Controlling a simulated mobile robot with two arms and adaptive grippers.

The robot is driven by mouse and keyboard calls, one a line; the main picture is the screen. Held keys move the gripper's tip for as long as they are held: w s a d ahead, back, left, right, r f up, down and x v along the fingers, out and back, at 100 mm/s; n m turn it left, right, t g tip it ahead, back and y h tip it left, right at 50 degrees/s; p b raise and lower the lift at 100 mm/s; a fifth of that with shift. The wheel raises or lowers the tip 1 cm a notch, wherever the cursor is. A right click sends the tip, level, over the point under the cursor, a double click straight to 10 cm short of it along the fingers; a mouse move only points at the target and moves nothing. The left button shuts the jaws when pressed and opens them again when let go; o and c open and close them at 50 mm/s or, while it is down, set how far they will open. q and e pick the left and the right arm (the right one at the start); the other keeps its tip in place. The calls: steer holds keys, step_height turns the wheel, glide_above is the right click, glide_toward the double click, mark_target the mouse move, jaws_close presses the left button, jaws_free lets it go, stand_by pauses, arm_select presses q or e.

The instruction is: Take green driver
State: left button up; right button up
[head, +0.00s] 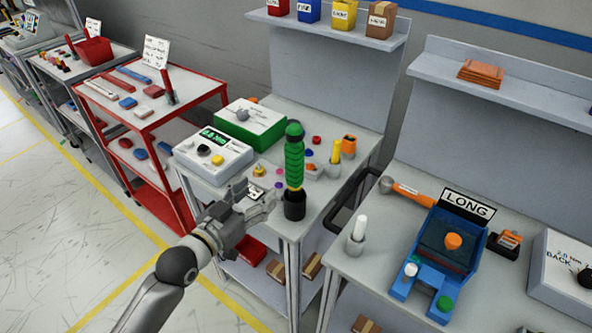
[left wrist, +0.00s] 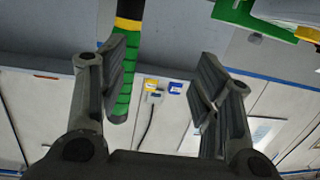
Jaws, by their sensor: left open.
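The green driver (head: 294,165) stands upright in a black holder (head: 294,205) at the front corner of the middle bench. It has a ribbed green grip and a dark top with a green tip. My left gripper (head: 262,197) is open and empty, just left of the driver's lower part. In the left wrist view the green driver (left wrist: 125,88) shows between the open fingers of my left gripper (left wrist: 165,60), close to the left finger, which hides part of it. I cannot tell from the picture whether they touch. My right gripper is not in view.
A grey box with a green display (head: 213,150) and a green-and-white box (head: 250,123) stand left of the driver. A blue fixture (head: 440,250) is on the right bench. The floor at left is clear.

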arm_select(q)
steer(key=m+h, duration=0.1)
steer(key=h, duration=0.1)
glide_toward(289, 157)
steer(key=w, duration=0.1)
steer(key=p+x, duration=0.1)
steer(key=x, duration=0.4)
steer(key=shift+w+d+r, duration=0.1)
steer(key=shift+d+r, duration=0.05)
steer(key=shift+d, duration=0.2)
steer(key=shift+w+d+p, duration=0.3)
steer(key=shift+w, duration=0.05)
steer(key=shift+w+d+p, duration=0.25)
steer(key=shift+w+p, duration=0.05)
steer(key=shift+p+x, duration=0.5)
steer(key=shift+x, duration=1.45)
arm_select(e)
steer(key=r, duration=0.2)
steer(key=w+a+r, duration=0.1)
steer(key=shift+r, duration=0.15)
arm_select(q)
steer(key=shift+s, duration=0.1)
